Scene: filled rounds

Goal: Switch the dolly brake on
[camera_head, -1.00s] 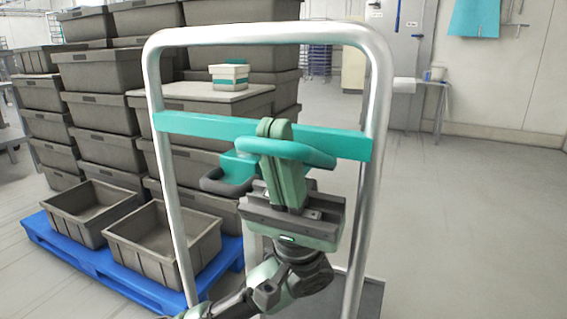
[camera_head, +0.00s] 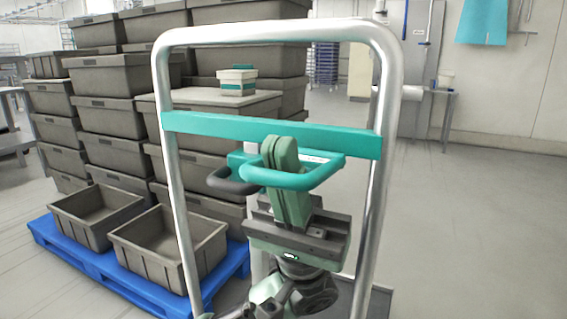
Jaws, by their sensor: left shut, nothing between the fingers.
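The dolly's tall silver handle frame (camera_head: 385,110) stands in front of me with a flat teal crossbar (camera_head: 225,126) across it. A teal loop-shaped lever (camera_head: 325,174), which looks like the brake handle, hangs just below the crossbar. A dark grey curved grip (camera_head: 226,183) sits at its left. My left gripper (camera_head: 274,143) is shut and empty. Its fingers point up at the loop, tips overlapping the crossbar's lower edge in view. They hide part of the loop, and I cannot tell whether they touch it. My right gripper is not in view.
Grey crates (camera_head: 110,156) are stacked at the left, with open ones on a blue pallet (camera_head: 105,268). A small white-and-teal box (camera_head: 237,88) rests on a stack behind the frame. The floor (camera_head: 480,230) at the right is clear.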

